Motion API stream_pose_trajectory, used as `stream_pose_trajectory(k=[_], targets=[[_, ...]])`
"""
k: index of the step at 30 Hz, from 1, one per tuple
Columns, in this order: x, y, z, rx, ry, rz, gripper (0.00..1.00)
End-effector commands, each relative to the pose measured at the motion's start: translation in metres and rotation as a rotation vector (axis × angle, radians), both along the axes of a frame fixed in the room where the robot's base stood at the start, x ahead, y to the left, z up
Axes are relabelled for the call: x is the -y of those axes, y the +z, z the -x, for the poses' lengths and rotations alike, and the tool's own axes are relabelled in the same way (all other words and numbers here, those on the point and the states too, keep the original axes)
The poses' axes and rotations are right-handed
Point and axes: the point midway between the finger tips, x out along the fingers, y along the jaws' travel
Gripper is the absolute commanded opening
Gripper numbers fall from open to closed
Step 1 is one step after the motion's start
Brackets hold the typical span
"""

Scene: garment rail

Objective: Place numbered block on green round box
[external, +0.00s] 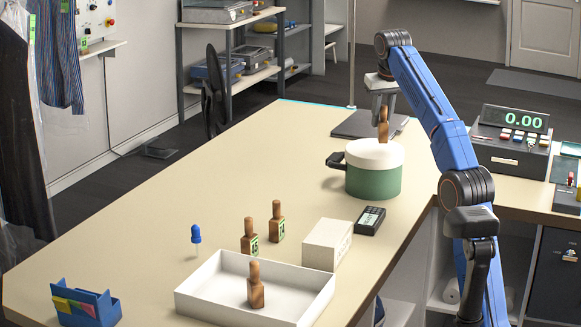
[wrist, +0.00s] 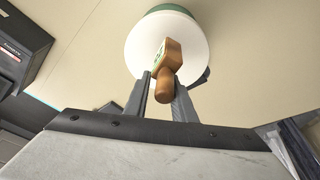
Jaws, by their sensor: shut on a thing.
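The green round box (external: 373,182) with a white lid (external: 372,154) and a dark side handle stands on the table at the right. My gripper (external: 384,110) is shut on a brown wooden numbered block (external: 383,127), held upright over the lid. In the wrist view the same block (wrist: 166,66) sits between my fingers (wrist: 163,88) against the white lid (wrist: 190,40). I cannot tell if its base touches the lid. Two more numbered blocks with green labels (external: 250,238) (external: 277,222) stand on the table. Another block (external: 256,286) stands in the white tray (external: 205,292).
A white carton (external: 327,244) and a black calculator (external: 370,221) lie in front of the round box. A dark flat pad (external: 357,123) lies behind it. A cash register (external: 510,140) stands at the right. The table's left middle is clear.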

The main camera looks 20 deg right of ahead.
Motion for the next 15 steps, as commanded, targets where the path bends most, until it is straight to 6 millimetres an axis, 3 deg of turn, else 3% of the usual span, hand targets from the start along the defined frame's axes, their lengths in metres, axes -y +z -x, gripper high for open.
stream_pose_trajectory(k=[9, 15], targets=[[0.000, -0.028, 0.001, -0.001, 0.000, 0.000, 0.00], [0.000, -0.034, 0.001, 0.001, 0.000, 0.000, 0.00]])
